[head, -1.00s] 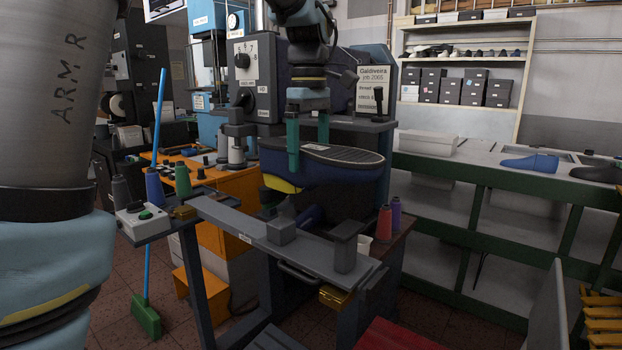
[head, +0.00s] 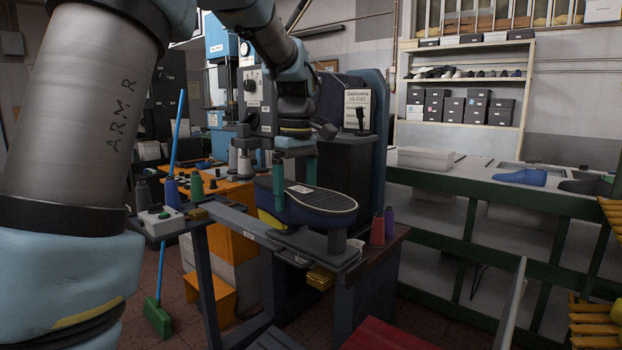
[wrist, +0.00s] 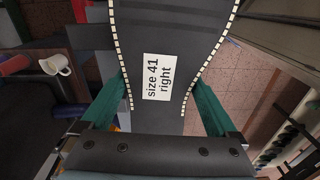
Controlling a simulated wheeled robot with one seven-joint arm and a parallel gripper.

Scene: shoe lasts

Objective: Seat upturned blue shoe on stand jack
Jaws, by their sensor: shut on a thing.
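The blue shoe (head: 325,216) is upside down with its dark sole up and a yellow patch low at its left end. My gripper (head: 294,180) is shut on it, with teal fingers on both sides of its narrow middle. In the wrist view the sole (wrist: 175,35) carries a label reading "size 41 right" between the fingers (wrist: 160,98). The grey stand jack (head: 240,224) is a bar with posts. The shoe hangs over it, its wide end above the right post (head: 337,240). The other post is hidden behind the shoe; I cannot tell whether they touch.
A red spool (head: 377,231) and a purple spool (head: 389,222) stand right of the jack. A control box (head: 161,221) and more spools stand left. A green-framed bench (head: 450,178) runs along the right. A white mug (wrist: 57,64) shows in the wrist view.

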